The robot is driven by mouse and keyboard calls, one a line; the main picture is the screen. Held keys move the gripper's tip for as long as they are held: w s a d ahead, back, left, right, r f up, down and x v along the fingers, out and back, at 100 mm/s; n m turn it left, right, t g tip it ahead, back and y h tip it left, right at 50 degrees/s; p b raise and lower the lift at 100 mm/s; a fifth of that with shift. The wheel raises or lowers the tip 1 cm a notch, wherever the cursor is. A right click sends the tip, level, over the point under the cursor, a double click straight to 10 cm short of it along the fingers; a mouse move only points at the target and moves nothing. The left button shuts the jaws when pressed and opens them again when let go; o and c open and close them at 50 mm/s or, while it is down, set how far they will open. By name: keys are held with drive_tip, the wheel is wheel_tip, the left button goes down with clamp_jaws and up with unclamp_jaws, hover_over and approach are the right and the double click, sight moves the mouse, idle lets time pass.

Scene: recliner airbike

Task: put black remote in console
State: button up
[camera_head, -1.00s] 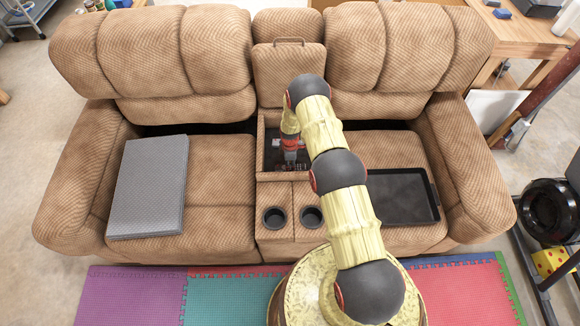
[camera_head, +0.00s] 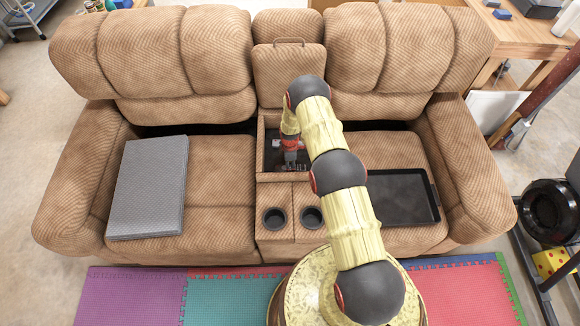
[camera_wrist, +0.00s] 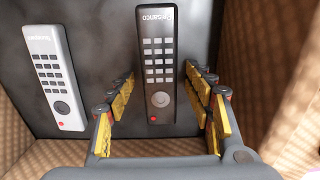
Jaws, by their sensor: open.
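The black remote (camera_wrist: 158,65) lies on the dark floor of the open console (camera_head: 262,152), seen in the wrist view. It has light buttons, a round grey pad and a red button. My gripper (camera_wrist: 160,90) is open, with one yellow-padded finger on either side of the remote's lower part. I cannot tell whether the fingers touch it. In the head view my gripper (camera_head: 290,158) points down into the console, and the arm hides part of the console's right side.
A white remote (camera_wrist: 54,80) lies left of the black one in the console. Two cup holders (camera_head: 274,217) are in front. A grey folded mat (camera_head: 148,185) lies on the left seat, and a black tray (camera_head: 400,197) lies on the right seat.

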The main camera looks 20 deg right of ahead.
wheel_tip(320, 180, up, 35)
drive_tip(key=w+a+m+t+p, duration=0.1)
drive_tip(key=a+m+p, duration=0.2)
drive_tip(key=p, duration=0.1)
drive_tip(key=s+a+r+m+t, duration=0.15)
drive_tip(key=s+r, duration=0.25)
drive_tip(key=r, duration=0.6)
drive_tip(key=s+a+r+m, duration=0.2)
drive_tip(key=s+r, duration=0.2)
drive_tip(key=r, duration=0.6)
drive_tip(key=s+a+r+m+t, duration=0.2)
drive_tip(key=s+a+r+m, duration=0.15)
drive_tip(key=s+r, duration=0.9)
drive_tip(key=s+a+r+m, duration=0.1)
drive_tip(key=s, duration=0.7)
drive_tip(key=s+a+r+m+t, duration=0.1)
drive_tip(key=s+m, duration=0.1)
drive_tip(key=s, duration=0.6)
drive_tip(key=shift+s+a, duration=0.25)
drive_tip(key=shift+s, duration=0.05)
drive_tip(key=shift+c, duration=0.4)
